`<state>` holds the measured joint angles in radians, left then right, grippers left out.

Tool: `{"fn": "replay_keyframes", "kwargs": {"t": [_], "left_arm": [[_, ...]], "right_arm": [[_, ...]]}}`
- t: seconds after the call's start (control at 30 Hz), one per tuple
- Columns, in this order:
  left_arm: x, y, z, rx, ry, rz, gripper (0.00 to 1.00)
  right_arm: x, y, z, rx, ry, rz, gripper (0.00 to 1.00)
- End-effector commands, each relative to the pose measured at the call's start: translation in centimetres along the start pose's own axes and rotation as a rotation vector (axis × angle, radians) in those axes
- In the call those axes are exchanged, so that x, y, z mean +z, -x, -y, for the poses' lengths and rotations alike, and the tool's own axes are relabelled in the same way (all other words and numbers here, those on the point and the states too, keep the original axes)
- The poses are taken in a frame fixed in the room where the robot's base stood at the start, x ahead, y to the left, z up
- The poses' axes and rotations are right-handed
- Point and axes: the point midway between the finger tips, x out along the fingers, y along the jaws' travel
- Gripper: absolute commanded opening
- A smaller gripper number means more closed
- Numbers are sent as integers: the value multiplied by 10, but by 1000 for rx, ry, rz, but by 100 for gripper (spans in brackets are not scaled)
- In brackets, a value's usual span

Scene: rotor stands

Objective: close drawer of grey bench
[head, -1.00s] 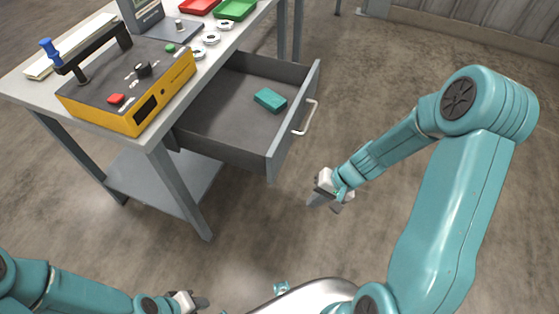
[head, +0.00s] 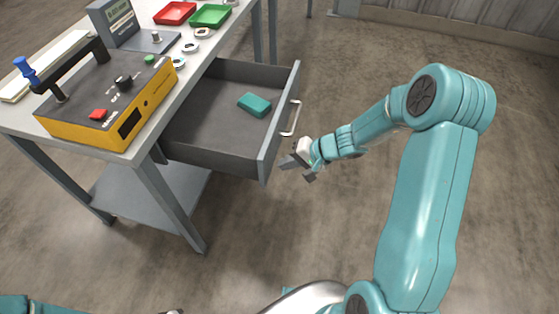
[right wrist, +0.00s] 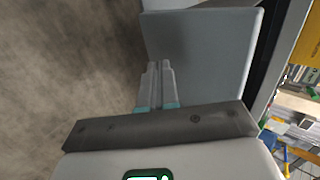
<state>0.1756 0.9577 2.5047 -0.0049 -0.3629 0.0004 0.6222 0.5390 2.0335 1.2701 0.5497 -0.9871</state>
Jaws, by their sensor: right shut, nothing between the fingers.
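The grey bench (head: 180,196) stands at the left with its drawer (head: 205,146) pulled well out. A teal block (head: 254,104) lies inside the drawer. The drawer's front panel (head: 271,150) carries a pale bar handle (head: 291,118). My right gripper (head: 286,162) is shut and empty, just off the lower near part of the front panel, below the handle. In the right wrist view my shut fingers (right wrist: 158,72) point at the grey front panel (right wrist: 205,50); I cannot tell whether they touch it. Only a sliver of my left gripper shows at the bottom edge of the head view.
On the bench top are a yellow control box (head: 107,108), a red tray (head: 175,13), a green tray (head: 211,16) and several white rings. A lower shelf (head: 150,200) sits between the legs. The floor right of the drawer is clear.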

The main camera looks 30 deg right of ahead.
Motion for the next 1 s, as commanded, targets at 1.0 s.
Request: {"fn": "replay_keyframes", "kwargs": {"t": [1.0], "left_arm": [[0,-16,6,0,0,0,35]], "right_arm": [[4,-56,47,-1,6,3,0]]}}
